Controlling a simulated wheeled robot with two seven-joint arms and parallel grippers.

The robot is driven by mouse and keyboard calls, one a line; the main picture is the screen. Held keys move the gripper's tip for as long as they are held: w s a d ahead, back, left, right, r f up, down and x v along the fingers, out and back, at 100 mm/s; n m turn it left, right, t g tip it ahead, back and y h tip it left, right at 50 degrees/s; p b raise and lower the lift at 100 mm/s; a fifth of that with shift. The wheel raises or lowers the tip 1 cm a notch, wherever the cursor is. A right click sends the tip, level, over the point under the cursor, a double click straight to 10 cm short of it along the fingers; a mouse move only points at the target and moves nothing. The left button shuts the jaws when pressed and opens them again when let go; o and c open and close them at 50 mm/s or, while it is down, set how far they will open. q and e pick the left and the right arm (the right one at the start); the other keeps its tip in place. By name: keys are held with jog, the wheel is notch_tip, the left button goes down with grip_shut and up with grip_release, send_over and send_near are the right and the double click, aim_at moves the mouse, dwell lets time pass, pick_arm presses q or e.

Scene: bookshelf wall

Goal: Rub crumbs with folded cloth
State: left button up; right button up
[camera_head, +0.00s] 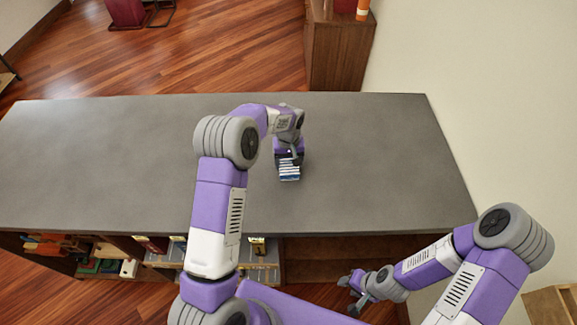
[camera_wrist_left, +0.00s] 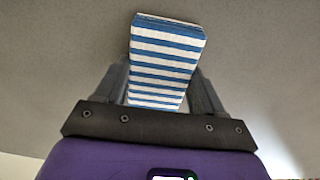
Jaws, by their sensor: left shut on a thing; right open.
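The folded cloth (camera_head: 289,172) has blue and white stripes and is over the grey counter top, right of the picture's middle. My left gripper (camera_head: 288,158) is shut on it. In the left wrist view the cloth (camera_wrist_left: 165,60) sticks out between the two fingers of the left gripper (camera_wrist_left: 160,85). I cannot tell whether the cloth touches the counter. My right gripper (camera_head: 355,291) is open and empty, in front of the counter's near edge and low. No crumbs can be made out in either view.
The grey counter top (camera_head: 100,150) is otherwise clear. Shelves with books (camera_head: 105,262) lie under its near edge. A wooden cabinet (camera_head: 338,55) stands behind it, and a pale wall (camera_head: 470,80) rises on the right. A wooden box (camera_head: 550,305) is at the lower right.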

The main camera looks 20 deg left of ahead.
pick_arm(q)
notch_tip(320, 180, up, 2)
jog(key=shift+w+r, duration=0.1)
jog(key=shift+r, duration=0.1)
jog(key=shift+d+r+p, duration=0.15)
jog(key=shift+r+p, duration=1.8)
jog(key=shift+r, duration=0.85)
jog(key=shift+f, duration=0.15)
